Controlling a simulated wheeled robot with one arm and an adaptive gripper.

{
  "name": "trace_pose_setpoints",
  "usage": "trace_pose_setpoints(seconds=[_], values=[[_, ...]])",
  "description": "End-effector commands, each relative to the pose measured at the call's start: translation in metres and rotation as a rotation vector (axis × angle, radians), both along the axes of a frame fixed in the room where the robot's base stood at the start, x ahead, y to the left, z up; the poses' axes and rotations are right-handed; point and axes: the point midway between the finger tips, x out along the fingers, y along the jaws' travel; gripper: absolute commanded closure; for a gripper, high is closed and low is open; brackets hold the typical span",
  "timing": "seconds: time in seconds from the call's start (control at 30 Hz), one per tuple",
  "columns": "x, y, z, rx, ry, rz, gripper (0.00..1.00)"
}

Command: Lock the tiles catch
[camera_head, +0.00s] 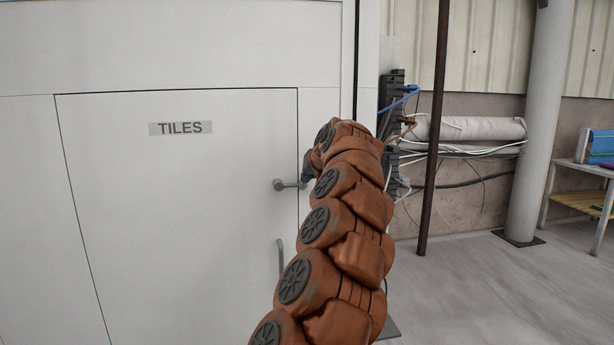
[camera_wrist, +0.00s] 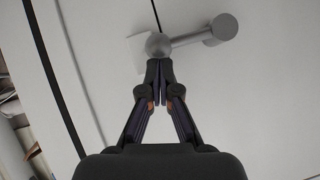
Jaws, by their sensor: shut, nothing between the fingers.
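The white door labelled TILES (camera_head: 120,200) fills the left of the head view and looks flush in its frame. Its grey catch (camera_head: 286,185) sits at the door's right edge, below and right of the label. In the wrist view the catch (camera_wrist: 198,34) is a round pivot on a plate with a short bar running right to a thick knob. My gripper (camera_wrist: 158,64) is shut and empty, its fingertips at or just below the round pivot; I cannot tell whether they touch. In the head view my gripper (camera_head: 308,166) is mostly hidden by my orange arm.
A grey vertical handle (camera_head: 280,257) is on the door below the catch. Right of the cabinet are cables (camera_head: 405,140), a dark thin pole (camera_head: 433,130) and a thick white column (camera_head: 540,120). A table (camera_head: 585,180) stands far right. The floor between is clear.

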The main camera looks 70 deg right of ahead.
Motion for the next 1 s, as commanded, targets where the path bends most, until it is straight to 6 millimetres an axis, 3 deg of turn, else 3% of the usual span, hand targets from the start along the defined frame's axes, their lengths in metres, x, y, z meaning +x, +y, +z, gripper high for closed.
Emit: trace_pose_setpoints(seconds=[0.43,0.73,1.0], values=[[0.001,0.001,0.002,0.004,0.003,0.003,1.0],[-0.003,0.004,0.043,-0.002,-0.002,0.005,1.0],[-0.032,0.034,0.063,-0.001,-0.003,0.004,1.0]])
